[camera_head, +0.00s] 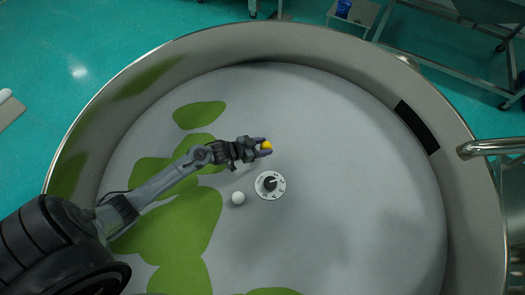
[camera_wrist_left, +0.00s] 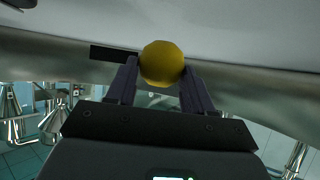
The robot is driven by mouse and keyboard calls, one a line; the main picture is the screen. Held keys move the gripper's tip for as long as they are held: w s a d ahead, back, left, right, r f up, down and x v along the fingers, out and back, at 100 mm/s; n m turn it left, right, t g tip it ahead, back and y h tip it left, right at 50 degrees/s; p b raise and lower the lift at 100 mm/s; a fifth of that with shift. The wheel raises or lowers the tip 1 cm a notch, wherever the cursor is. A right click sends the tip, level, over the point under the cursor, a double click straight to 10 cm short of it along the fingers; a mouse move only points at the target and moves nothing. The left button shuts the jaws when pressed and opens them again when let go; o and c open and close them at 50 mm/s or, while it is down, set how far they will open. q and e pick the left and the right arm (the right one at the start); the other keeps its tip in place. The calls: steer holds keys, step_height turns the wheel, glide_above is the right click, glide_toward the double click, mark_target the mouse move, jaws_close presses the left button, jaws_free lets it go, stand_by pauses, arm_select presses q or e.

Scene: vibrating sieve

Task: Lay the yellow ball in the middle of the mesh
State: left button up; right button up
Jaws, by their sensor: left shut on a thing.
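The yellow ball (camera_head: 266,146) is between the fingertips of my left gripper (camera_head: 259,149), near the middle of the round grey mesh (camera_head: 340,150). In the left wrist view the yellow ball (camera_wrist_left: 162,63) sits between the two dark fingers of my left gripper (camera_wrist_left: 161,75), which are shut on it. I cannot tell from these views how high it is above the mesh. My right gripper does not show in either view.
A white ball (camera_head: 238,198) and a round white dial with a black knob (camera_head: 270,185) are on the mesh below the gripper. Green patches (camera_head: 180,235) mark the mesh's left side. A tall metal rim (camera_head: 470,210) encloses it, with a metal pipe (camera_head: 490,148) at right.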

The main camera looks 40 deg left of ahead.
arm_select(q)
steer(key=shift+f, duration=2)
steer(key=shift+b, duration=0.3)
steer(key=shift+f, duration=0.2)
steer(key=o, duration=1)
steer(key=shift+o, duration=0.2)
steer(key=shift+r, duration=0.15)
